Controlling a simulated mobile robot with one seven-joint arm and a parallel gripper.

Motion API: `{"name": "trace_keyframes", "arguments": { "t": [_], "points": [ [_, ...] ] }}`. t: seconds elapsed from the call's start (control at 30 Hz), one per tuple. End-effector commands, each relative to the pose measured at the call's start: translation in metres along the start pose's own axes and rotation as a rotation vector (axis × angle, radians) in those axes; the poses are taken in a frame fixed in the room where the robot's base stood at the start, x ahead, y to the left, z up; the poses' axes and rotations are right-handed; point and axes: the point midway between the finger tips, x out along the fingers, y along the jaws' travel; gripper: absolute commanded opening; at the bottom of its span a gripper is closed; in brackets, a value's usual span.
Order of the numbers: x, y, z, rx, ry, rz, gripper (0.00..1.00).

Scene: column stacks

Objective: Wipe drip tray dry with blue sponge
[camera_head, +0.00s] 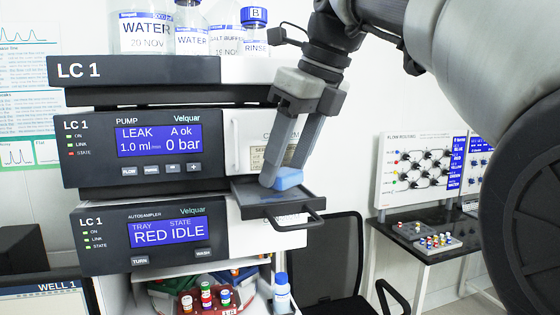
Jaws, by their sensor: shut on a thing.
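The blue sponge (287,178) is between the fingertips of my gripper (282,172), which is shut on it. The dark drip tray (262,199) juts out from the pump module's lower right, with a handle (300,222) at its front right. My gripper points down, and the sponge is at the tray's upper face, near its middle. I cannot tell for certain whether it touches the tray. No liquid can be made out on the tray.
The pump module (150,145) shows "LEAK" and stands above the autosampler module (150,235). Labelled bottles (148,33) stand on top. A vial rack (208,300) and a blue-capped bottle (281,293) are below. A chair (335,255) and a side table (440,255) stand to the right.

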Motion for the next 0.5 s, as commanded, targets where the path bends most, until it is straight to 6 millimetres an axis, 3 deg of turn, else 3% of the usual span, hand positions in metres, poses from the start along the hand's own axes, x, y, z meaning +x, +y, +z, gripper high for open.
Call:
{"name": "trace_keyframes", "arguments": {
  "t": [0.5],
  "points": [
    [0.005, -0.0001, -0.0021, 0.0, 0.0, 0.0, 0.26]
  ]
}}
